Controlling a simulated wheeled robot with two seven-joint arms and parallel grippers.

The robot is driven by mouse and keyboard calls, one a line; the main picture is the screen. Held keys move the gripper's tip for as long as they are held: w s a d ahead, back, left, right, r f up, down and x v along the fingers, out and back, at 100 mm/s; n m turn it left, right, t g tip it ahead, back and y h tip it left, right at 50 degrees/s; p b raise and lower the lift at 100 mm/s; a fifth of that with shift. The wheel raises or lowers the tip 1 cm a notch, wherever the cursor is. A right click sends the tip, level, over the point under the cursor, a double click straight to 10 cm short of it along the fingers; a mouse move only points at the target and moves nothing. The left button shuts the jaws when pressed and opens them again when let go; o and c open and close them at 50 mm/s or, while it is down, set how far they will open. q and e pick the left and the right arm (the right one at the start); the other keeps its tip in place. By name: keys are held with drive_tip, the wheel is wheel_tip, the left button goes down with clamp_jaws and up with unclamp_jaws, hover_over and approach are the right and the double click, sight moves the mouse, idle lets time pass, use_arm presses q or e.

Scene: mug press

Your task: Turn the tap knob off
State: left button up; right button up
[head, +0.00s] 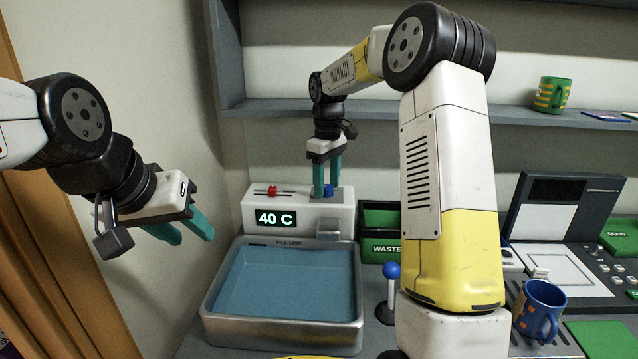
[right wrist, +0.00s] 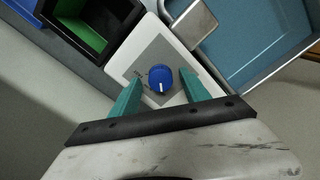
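The tap knob (right wrist: 160,78) is a blue round dial with a white mark, on a grey plate of the white tap unit. In the head view the blue knob (head: 328,191) shows partly, on top of the unit (head: 292,222) with its "40 C" display. My right gripper (head: 326,188) is open above the knob. In the right wrist view the teal fingers of my right gripper (right wrist: 154,92) stand apart on either side of the knob, and I cannot tell whether they touch it. My left gripper (head: 190,232) is open and empty at the left, away from the unit.
A basin (head: 285,283) of blue water stands in front of the unit. A red slider (head: 272,190) is left of the knob. A green waste bin (head: 381,248) stands to the right. A blue mug (head: 540,309) and a blue-topped lever (head: 391,271) stand further right. A shelf (head: 400,108) runs behind.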

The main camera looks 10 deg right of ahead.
sight(327, 187)
wheel_tip(327, 187, up, 8)
drive_tip(key=shift+f, duration=0.1)
idle(0.6)
drive_tip(key=shift+s, duration=0.15)
